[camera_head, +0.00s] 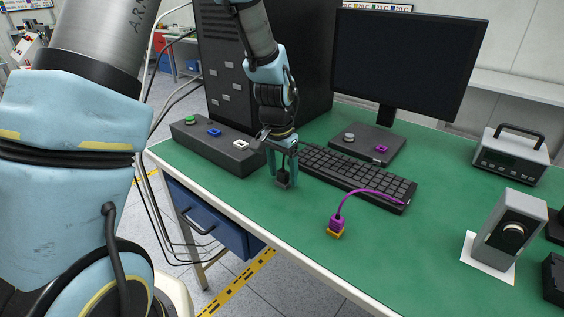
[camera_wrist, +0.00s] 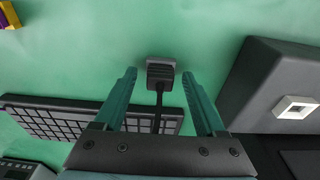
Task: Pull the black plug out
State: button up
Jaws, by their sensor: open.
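The black plug (camera_head: 283,181) is near the table's front left edge, in front of the keyboard. In the wrist view the black plug (camera_wrist: 160,73) has a dark ribbed body, with its black cable (camera_wrist: 158,104) running back toward my gripper. A grey rim shows around the plug, but I cannot tell whether it is a socket. My gripper (camera_head: 284,184) points down with its teal fingers on either side of the plug. In the wrist view my gripper (camera_wrist: 158,76) is open, with gaps between each finger and the plug.
The keyboard (camera_head: 355,176) lies close on the right. A purple plug (camera_head: 337,221) sits on a yellow block. The green table (camera_head: 285,228) is clear toward the front.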

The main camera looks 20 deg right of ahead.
grip_shut()
dwell(0.7)
